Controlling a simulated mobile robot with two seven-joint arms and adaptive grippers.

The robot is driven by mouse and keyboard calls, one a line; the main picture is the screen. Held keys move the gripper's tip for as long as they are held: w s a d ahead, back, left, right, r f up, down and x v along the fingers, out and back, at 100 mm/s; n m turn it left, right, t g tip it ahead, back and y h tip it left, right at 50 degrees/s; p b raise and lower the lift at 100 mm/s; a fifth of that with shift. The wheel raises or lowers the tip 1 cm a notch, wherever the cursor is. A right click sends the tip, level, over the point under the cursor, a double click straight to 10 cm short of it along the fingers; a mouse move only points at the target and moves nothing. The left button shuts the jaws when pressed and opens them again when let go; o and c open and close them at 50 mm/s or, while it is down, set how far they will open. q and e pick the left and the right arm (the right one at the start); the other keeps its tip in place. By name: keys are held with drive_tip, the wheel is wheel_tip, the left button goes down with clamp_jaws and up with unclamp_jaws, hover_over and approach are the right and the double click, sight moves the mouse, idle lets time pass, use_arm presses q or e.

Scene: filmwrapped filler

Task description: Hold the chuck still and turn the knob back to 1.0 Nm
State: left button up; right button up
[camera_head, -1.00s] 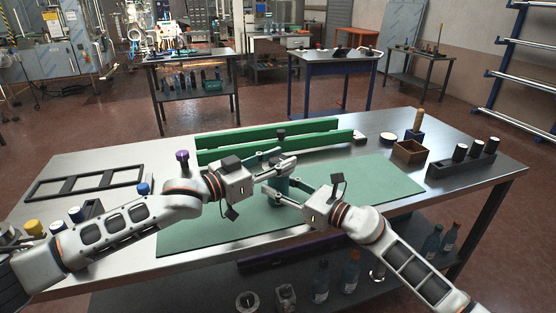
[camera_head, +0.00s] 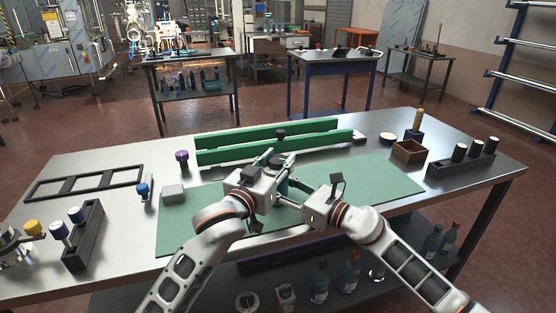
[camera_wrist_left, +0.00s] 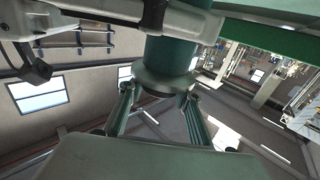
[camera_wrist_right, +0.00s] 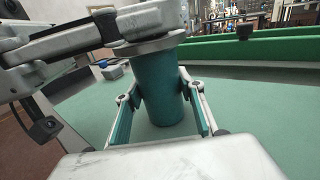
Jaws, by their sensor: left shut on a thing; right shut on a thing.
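The chuck is a teal upright cylinder (camera_wrist_right: 158,85) with a wide grey flange (camera_wrist_right: 150,46) at its top, standing over the green mat. My right gripper (camera_wrist_right: 160,104) is shut around its body, one finger on each side. My left gripper (camera_head: 279,170) is shut at the top end, above the flange, on the knob, which its fingers largely hide. The left wrist view, rolled over, shows the same cylinder (camera_wrist_left: 168,55) and flange (camera_wrist_left: 165,82) with left fingers on both sides. The knob's scale and marks cannot be read. In the head view my grippers cover most of the chuck.
Green rails (camera_head: 220,155) run behind the chuck, with a black knob (camera_head: 281,133) at them. A grey block (camera_head: 173,193) and a blue-capped piece (camera_head: 143,191) stand left. A wooden box (camera_head: 409,152) and black rack (camera_head: 461,164) stand right. The right of the mat (camera_head: 380,180) is clear.

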use_arm(q)
drive_tip(key=shift+r+n+y, duration=0.1)
drive_tip(key=shift+n+y, duration=0.2)
drive_tip(key=shift+y, duration=0.1)
use_arm(e)
drive_tip(key=shift+s+a+f, duration=0.1)
use_arm(q)
drive_tip(key=o, duration=1.1)
drive_tip(key=shift+a, duration=0.1)
drive_tip(key=v, duration=1.2)
use_arm(e)
drive_tip(key=o, duration=1.4)
drive_tip(key=shift+o, duration=0.2)
